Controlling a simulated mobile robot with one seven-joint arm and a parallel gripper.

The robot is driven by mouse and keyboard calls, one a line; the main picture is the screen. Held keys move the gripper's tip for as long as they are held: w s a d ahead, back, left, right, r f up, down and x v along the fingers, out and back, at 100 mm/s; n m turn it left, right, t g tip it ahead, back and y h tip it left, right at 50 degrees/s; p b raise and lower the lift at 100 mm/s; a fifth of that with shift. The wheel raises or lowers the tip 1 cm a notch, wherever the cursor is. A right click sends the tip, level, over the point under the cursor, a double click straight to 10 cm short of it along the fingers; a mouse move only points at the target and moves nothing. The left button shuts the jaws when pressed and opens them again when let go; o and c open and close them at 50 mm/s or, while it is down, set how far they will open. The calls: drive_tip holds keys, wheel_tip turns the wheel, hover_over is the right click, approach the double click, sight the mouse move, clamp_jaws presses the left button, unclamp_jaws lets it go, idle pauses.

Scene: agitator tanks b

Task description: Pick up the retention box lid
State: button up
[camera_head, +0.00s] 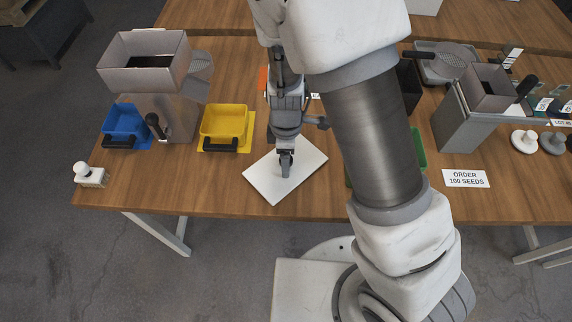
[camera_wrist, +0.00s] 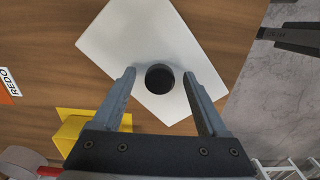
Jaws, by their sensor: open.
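The retention box lid is a flat white square plate (camera_head: 262,184) lying on the wooden table near its front edge. In the wrist view the lid (camera_wrist: 135,38) has a round black knob (camera_wrist: 160,78) near its middle. My gripper (camera_head: 286,168) points down over the lid. In the wrist view my gripper (camera_wrist: 159,75) is open, with one finger on each side of the knob and a gap on both sides. The knob is hidden behind the gripper in the head view.
A yellow bin (camera_head: 224,122) and a blue bin (camera_head: 126,121) stand left of the lid, beside a grey hopper (camera_head: 145,63). A white order card (camera_head: 466,178) lies to the right. My arm hides part of the table's middle, including most of a green item (camera_head: 419,147).

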drive_tip(key=shift+f, duration=0.3)
clamp_jaws()
idle(0.3)
wheel_tip(320, 180, up, 10)
drive_tip(key=shift+r+p, duration=0.1)
drive_tip(key=shift+p, duration=0.55)
